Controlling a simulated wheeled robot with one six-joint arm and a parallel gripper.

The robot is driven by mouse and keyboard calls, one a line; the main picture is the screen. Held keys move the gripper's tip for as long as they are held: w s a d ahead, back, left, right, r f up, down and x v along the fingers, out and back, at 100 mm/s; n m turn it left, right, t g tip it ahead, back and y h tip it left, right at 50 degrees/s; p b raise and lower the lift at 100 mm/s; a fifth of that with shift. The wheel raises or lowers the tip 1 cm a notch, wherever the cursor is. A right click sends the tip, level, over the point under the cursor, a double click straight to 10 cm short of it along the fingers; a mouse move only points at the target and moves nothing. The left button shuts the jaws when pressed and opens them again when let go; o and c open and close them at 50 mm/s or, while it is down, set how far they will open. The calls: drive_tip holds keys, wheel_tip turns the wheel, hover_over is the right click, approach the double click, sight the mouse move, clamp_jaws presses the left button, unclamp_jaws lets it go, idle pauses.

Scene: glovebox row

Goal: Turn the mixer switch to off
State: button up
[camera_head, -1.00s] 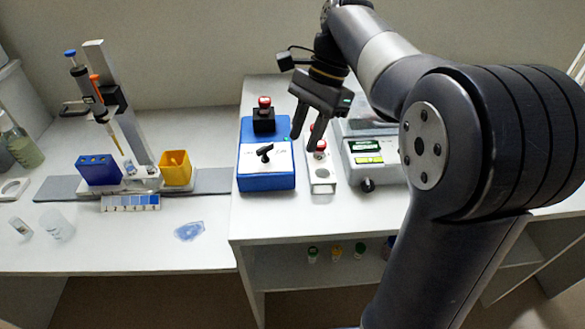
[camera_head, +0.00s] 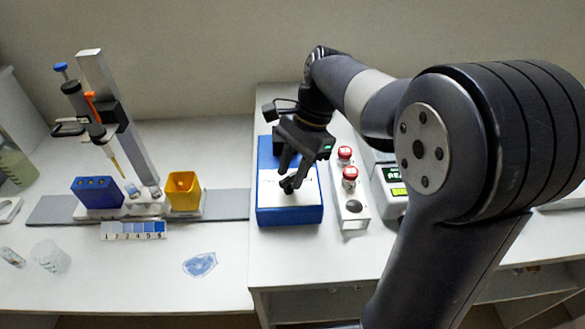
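The mixer is a blue box (camera_head: 290,214) with a white top panel (camera_head: 305,192). Its black switch knob (camera_head: 287,186) sits on that panel, partly covered by my fingers, so its pointing direction is hard to read. My gripper (camera_head: 290,179) hangs over the panel with its fingertips right at the knob. The two fingers look apart, one to the left and one to the right of the knob's top. I cannot tell whether they touch it. The back part of the mixer is hidden behind my gripper.
A pale panel (camera_head: 354,221) with two red-topped parts stands close right of the mixer. A device with a lit display (camera_head: 393,174) is beyond it, partly behind my arm. A pipette stand (camera_head: 119,127), blue rack (camera_head: 97,193) and yellow box (camera_head: 183,191) stand left.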

clamp_jaws()
drive_tip(key=shift+r+p, duration=0.15)
drive_tip(key=shift+p, duration=0.3)
drive_tip(key=n+g+p, duration=0.1)
drive_tip(key=n+p, duration=0.1)
drive_tip(key=p, duration=0.1)
drive_tip(key=shift+w+a+r+n+h, duration=0.1)
drive_tip(key=shift+n+h, duration=0.2)
drive_tip(key=shift+n, duration=0.1)
drive_tip(key=shift+w+a+f+n+g+h+p, duration=0.1)
drive_tip(key=shift+n+g+h+p, duration=0.2)
drive_tip(key=shift+n+p, duration=0.65)
drive_tip(key=shift+a+f+n+g+h+p, duration=0.1)
drive_tip(key=shift+n+h+p, duration=0.3)
drive_tip(key=shift+n+p, duration=0.55)
drive_tip(key=shift+n, duration=0.3)
unclamp_jaws()
